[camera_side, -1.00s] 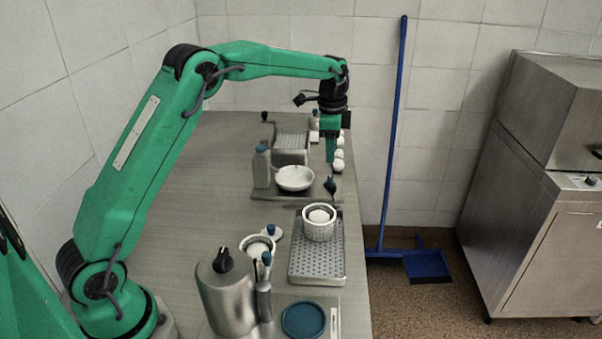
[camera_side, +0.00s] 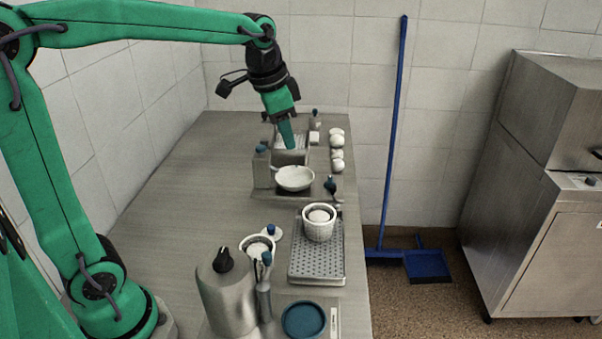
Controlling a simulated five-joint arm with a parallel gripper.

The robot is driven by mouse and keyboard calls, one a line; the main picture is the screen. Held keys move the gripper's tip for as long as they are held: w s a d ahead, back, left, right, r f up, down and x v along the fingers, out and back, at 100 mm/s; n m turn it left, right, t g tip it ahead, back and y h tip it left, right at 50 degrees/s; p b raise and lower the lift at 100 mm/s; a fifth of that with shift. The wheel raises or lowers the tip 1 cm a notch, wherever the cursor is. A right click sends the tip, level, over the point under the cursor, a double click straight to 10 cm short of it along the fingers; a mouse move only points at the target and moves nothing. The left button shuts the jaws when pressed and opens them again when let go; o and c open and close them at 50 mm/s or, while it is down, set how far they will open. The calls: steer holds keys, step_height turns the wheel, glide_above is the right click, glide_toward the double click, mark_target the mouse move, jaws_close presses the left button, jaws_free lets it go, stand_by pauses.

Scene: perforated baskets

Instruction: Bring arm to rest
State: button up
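My gripper (camera_side: 289,138) hangs tilted above the far part of the table, in front of the metal box at the back. Its fingers are small and seen edge-on, so I cannot tell if they are open or shut. No object shows in it. A white perforated basket (camera_side: 319,229) with a round white thing in it stands on the perforated tray (camera_side: 317,269).
A metal pot (camera_side: 228,295), a blue round dish (camera_side: 304,320) and a bottle stand at the front. A white bowl (camera_side: 295,179) sits mid-table, with several white balls (camera_side: 337,141) along the right edge. The left side of the table (camera_side: 180,230) is clear.

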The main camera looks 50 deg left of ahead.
steer(key=s+d+f+n+t, duration=0.1)
steer(key=s+f+n, duration=0.1)
steer(key=s, duration=0.7)
steer(key=s+d+f+n+t, duration=0.1)
steer(key=s+f+n, duration=0.1)
steer(key=s, duration=0.6)
steer(key=shift+s+n, duration=0.35)
steer(key=shift+n, duration=0.15)
